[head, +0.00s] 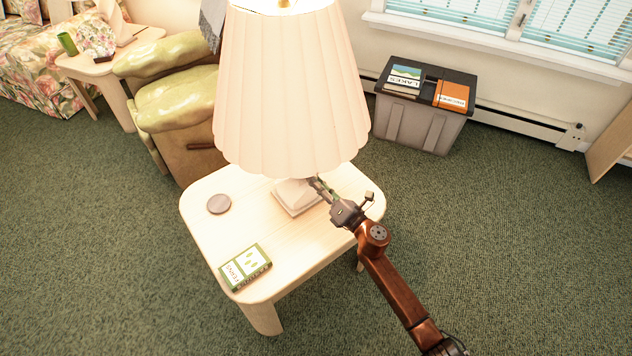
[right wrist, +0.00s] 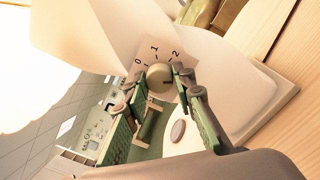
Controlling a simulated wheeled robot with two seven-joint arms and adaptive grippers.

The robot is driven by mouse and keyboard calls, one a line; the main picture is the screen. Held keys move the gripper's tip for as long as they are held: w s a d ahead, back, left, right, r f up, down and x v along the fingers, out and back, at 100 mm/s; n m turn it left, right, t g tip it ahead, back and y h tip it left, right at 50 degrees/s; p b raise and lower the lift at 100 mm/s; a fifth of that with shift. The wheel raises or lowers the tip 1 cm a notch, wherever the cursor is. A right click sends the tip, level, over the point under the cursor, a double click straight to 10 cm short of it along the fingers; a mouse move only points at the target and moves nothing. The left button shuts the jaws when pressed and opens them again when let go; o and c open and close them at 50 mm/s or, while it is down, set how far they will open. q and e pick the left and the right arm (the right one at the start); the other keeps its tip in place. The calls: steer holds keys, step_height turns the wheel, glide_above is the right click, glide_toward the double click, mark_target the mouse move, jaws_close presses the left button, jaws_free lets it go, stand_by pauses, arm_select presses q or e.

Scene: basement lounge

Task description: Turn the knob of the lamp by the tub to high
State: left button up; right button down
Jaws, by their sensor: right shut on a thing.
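The lamp (head: 290,90) has a big pleated cream shade and a pale square base (head: 297,197). It stands on a light wood side table (head: 215,245) near the grey tub. In the right wrist view, a round knob (right wrist: 159,77) sits on a dial plate (right wrist: 150,52) marked 0, 1 and 2. I cannot clearly tell which mark the knob points to. My right gripper (head: 318,186) reaches under the shade beside the base; in the wrist view its fingers (right wrist: 157,82) are either side of the knob, shut on it. My left gripper is not in view.
The grey tub (head: 420,125) with a dark lid stands behind, to the right, with books on it. A round coaster (head: 219,204) and a green book (head: 245,266) lie on the table. A green-cushioned chair (head: 180,100) is close behind left. Carpet is clear at right.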

stand_by(0.3)
steer(key=c, duration=1.6)
jaws_free()
steer(key=v, duration=1.2)
steer(key=shift+f, duration=0.1)
